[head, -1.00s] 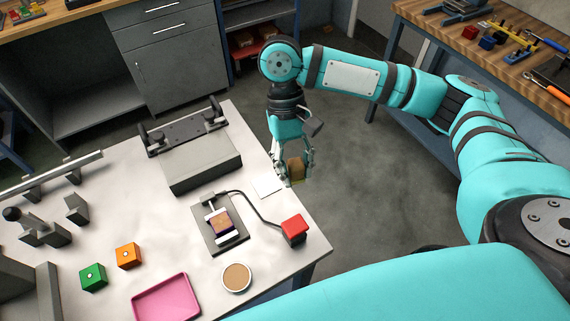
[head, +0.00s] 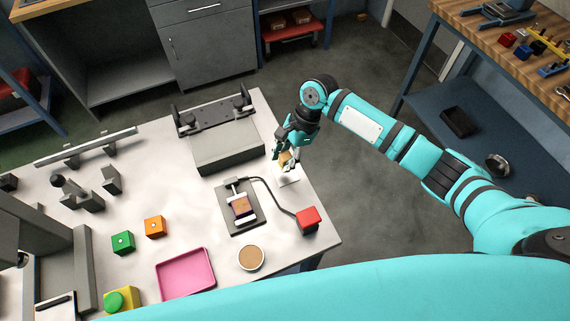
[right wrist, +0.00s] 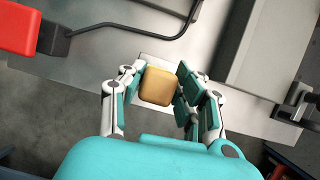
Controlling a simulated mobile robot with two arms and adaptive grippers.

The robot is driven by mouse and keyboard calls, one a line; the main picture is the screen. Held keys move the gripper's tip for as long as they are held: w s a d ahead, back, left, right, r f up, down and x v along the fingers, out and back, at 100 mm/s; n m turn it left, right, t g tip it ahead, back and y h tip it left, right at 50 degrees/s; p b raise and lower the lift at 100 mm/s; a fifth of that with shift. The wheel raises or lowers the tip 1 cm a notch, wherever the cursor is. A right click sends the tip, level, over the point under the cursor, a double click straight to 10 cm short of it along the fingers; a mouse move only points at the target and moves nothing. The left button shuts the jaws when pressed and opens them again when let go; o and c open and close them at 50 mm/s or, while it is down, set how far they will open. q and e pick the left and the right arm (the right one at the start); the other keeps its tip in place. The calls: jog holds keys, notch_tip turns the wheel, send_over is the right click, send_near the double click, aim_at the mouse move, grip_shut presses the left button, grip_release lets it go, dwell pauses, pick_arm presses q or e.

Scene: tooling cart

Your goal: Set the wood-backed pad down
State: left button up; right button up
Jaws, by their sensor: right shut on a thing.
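The wood-backed pad (right wrist: 158,87) is a tan, round-cornered block in the right wrist view. My right gripper (right wrist: 161,92) is shut on it, with fingers at both sides. In the head view the pad (head: 284,159) is small and partly hidden by my right gripper (head: 286,161). The pad is over a thin white square (head: 290,180) near the table's right edge. The square also shows behind the pad in the right wrist view. I cannot tell whether the pad touches it. My left gripper is not in view.
A red button box (head: 308,220) is wired to a fixture (head: 228,222) holding a small block. A grey box-shaped device (head: 228,155) stands left of the gripper. A pink tray (head: 186,274), round tan-topped disc (head: 251,257), green cube (head: 123,243) and orange cube (head: 155,227) lie nearer.

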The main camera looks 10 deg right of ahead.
notch_tip(320, 180, down, 3)
jog(key=shift+s+f, duration=0.1)
jog(key=shift+f, duration=0.4)
jog(key=o, duration=1)
jog(key=shift+f, duration=0.1)
jog(key=b+v, duration=0.2)
jog(key=v, duration=1)
